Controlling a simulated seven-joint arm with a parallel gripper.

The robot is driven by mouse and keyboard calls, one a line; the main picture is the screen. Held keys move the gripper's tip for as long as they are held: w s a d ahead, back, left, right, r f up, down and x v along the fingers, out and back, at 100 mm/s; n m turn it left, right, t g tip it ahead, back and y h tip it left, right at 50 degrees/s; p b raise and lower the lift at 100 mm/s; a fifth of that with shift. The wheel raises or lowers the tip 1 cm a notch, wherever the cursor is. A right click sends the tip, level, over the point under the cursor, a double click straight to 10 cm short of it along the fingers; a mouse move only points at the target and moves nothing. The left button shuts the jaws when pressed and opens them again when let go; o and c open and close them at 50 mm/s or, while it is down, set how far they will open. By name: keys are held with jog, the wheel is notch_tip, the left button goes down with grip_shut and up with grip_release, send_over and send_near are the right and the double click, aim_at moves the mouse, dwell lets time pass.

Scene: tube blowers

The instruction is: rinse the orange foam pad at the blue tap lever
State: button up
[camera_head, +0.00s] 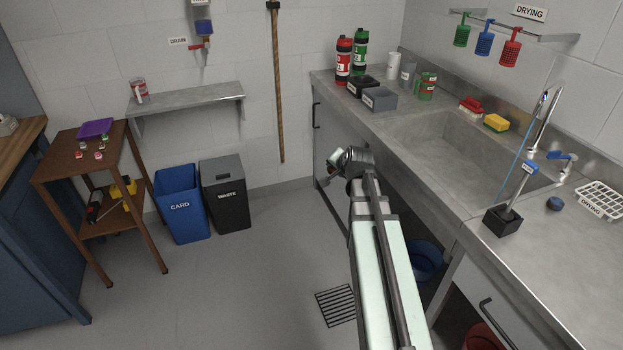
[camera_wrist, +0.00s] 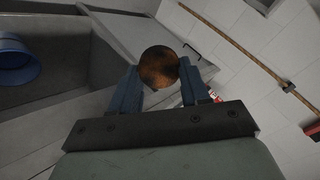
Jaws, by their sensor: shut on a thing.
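My gripper (camera_wrist: 160,80) is shut on a round, dark orange-brown pad (camera_wrist: 158,65), which matches the orange foam pad. In the wrist view the pad sits between the two blue fingertips. In the head view my gripper (camera_head: 340,160) is in front of the counter's far-left cabinet front, below and left of the sink; the pad cannot be made out there. The blue tap lever (camera_head: 563,156) is at the sink's back right, beside the curved metal tap (camera_head: 543,118), well to the right of my gripper.
The sink (camera_head: 445,135) is open and looks empty. A red brush (camera_head: 470,105) and yellow sponge (camera_head: 496,123) lie on its back ledge. A brush holder (camera_head: 502,220) and white drying rack (camera_head: 601,200) stand at right. Grey and black boxes and bottles occupy the counter's far end.

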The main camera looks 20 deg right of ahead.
jog(key=s+d+r+m+h, duration=0.1)
jog(key=s+d+r, duration=0.25)
jog(key=d, duration=0.75)
jog(key=s+d+r, duration=0.3)
jog(key=s+d, duration=0.2)
jog(key=d, duration=0.6)
jog(key=s+d+r+m+h, duration=0.1)
jog(key=s+d+r, duration=0.25)
jog(key=d, duration=0.85)
jog(key=s+d+r+m, duration=0.1)
jog(key=s+d+r, duration=0.1)
jog(key=s+d, duration=0.7)
jog(key=s+d+r, duration=0.3)
jog(key=s+d, duration=0.5)
jog(key=s, duration=0.1)
jog(key=w+a+f+n+y, duration=0.1)
jog(key=a+f+n+y, duration=0.2)
jog(key=a, duration=0.4)
jog(key=w+d+f+n, duration=0.1)
jog(key=w+d, duration=0.7)
jog(key=d, duration=0.3)
jog(key=shift+d+f, duration=0.2)
jog(key=shift+d, duration=0.05)
jog(key=shift+r, duration=0.1)
